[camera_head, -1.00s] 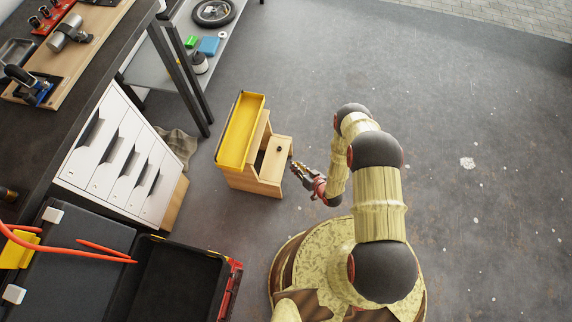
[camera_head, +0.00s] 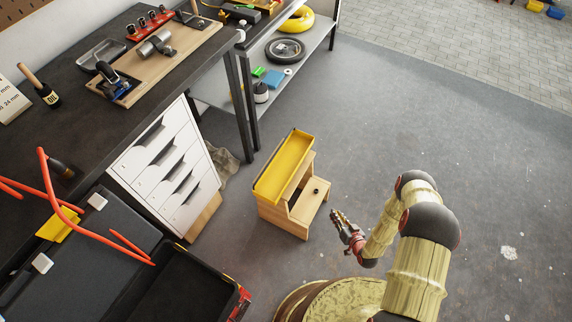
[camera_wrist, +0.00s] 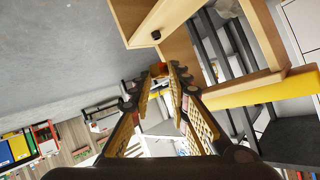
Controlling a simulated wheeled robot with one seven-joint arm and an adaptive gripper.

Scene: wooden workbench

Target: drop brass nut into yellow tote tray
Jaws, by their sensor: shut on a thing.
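The yellow tote tray (camera_head: 285,165) is long and shallow and lies on the top step of a small wooden step stool (camera_head: 283,217). Its yellow side also shows at the right of the wrist view (camera_wrist: 262,92). My gripper (camera_head: 337,215) is to the right of the stool, apart from it and from the tray. In the wrist view its fingers (camera_wrist: 162,72) come together at the tips on a small orange-gold piece, which I take for the brass nut (camera_wrist: 158,69). The nut is mostly hidden by the fingertips and cannot be made out in the head view.
A small dark round thing (camera_head: 316,191) sits on the stool's lower step. White drawers (camera_head: 170,165) under the dark workbench (camera_head: 60,120) stand left of the stool. An open black case (camera_head: 190,290) is at the lower left. The floor right of the stool is clear.

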